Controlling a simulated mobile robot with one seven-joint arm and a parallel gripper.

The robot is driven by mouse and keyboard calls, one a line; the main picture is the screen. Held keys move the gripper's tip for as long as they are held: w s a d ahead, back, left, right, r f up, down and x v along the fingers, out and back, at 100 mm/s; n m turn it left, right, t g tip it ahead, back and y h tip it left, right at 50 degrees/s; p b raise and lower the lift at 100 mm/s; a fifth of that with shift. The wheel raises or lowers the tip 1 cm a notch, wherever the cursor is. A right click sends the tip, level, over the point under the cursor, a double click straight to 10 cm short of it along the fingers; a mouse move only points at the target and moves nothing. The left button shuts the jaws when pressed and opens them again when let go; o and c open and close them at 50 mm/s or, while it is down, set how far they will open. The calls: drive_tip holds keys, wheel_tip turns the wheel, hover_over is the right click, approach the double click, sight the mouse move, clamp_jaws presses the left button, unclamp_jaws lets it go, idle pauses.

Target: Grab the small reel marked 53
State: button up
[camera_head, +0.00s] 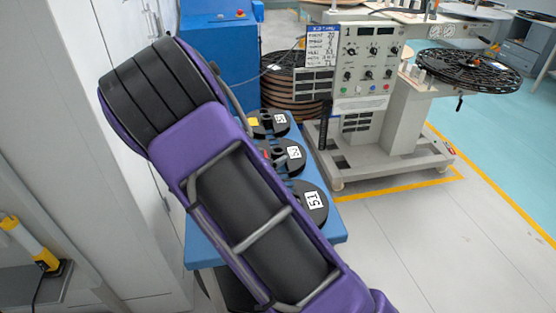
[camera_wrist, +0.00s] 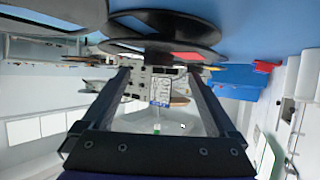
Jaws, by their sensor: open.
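Several small black reels lie on the blue table (camera_head: 205,247) in the head view. The farthest small reel (camera_head: 264,124) has a white label that seems to read 53, and a yellow patch. The middle reel (camera_head: 291,163) has a white label I cannot read surely and a red patch. The nearest reel (camera_head: 312,209) is marked 51. My gripper is hidden behind my arm in the head view. In the wrist view my gripper (camera_wrist: 160,75) is open and empty, and a black reel with a red patch (camera_wrist: 165,27) is close to its fingertips. Its number does not show.
A machine with a control panel (camera_head: 370,60) stands behind the table, with a large black reel (camera_head: 468,70) at its right. A stack of large reels (camera_head: 291,87) and a blue cabinet (camera_head: 218,55) stand behind. The floor at right is clear.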

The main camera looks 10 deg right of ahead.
sight(280, 149)
drive_tip(key=shift+r+b+x, duration=0.15)
drive_tip(key=shift+b+x, duration=0.15)
drive_tip(key=shift+x, duration=1.05)
drive_tip(key=shift+r+b+x, duration=0.15)
drive_tip(key=shift+b+x, duration=0.15)
drive_tip(key=shift+x, duration=1.05)
drive_tip(key=shift+d, duration=0.2)
clamp_jaws()
